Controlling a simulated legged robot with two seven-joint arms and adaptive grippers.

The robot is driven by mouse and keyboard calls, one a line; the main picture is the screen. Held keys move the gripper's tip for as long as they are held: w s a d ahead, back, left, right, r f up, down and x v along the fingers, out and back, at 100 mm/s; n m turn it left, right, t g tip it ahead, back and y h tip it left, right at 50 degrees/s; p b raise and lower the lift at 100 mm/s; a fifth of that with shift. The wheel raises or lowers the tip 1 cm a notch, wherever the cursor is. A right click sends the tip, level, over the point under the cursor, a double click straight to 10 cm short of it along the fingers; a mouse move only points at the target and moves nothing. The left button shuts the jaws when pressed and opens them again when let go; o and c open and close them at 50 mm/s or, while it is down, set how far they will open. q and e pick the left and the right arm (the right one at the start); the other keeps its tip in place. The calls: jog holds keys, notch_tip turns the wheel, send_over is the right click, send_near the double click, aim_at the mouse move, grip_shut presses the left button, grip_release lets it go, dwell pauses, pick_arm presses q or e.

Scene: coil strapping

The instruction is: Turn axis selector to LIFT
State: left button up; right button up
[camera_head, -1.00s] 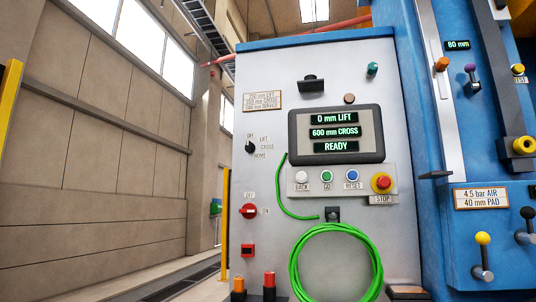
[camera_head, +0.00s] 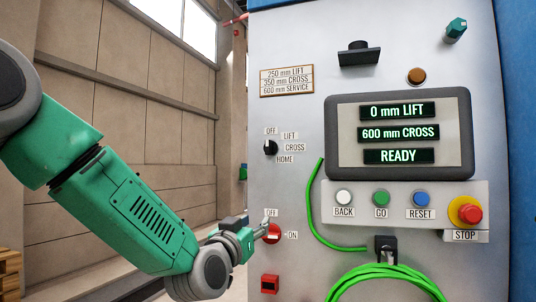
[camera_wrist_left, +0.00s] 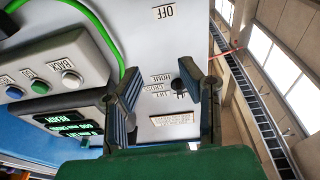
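The axis selector (camera_head: 270,147) is a small black knob on the grey panel, ringed by the labels OFF, LIFT, CROSS and HOME. A light mark shows at its top, on the OFF side. In the left wrist view the selector (camera_wrist_left: 178,84) appears upside down, beyond the fingers and near the right one. My left gripper (camera_head: 262,226) is below the selector in the head view, in front of the red OFF/ON switch (camera_head: 272,234). In the left wrist view its fingers (camera_wrist_left: 162,68) are apart with nothing between them. My right gripper is not in view.
The display (camera_head: 398,134) reads 0 mm LIFT, 600 mm CROSS, READY. Below it are the BACK, GO and RESET buttons and the STOP button (camera_head: 466,212). A green hose (camera_head: 318,215) runs right of the selector. A red block (camera_head: 269,284) sits below the switch.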

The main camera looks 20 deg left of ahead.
aim_at(267, 145)
pick_arm(q)
notch_tip(267, 145, up, 13)
jog(key=t+p, duration=0.2)
jog(key=shift+n+y, duration=0.3)
jog(key=p+x, duration=0.1)
jog(key=x, duration=0.3)
jog(key=p+x, duration=0.1)
jog(key=x, duration=0.3)
jog(key=a+p+x, duration=0.1)
jog(key=p+x, duration=0.1)
jog(key=x, duration=0.2)
jog(key=shift+s+r, duration=0.15)
jog(key=shift+r, duration=0.25)
jog(key=shift+w+r, duration=0.2)
jog(key=shift+w, duration=0.4)
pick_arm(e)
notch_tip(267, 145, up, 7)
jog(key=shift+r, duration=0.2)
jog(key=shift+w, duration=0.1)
pick_arm(q)
grip_shut()
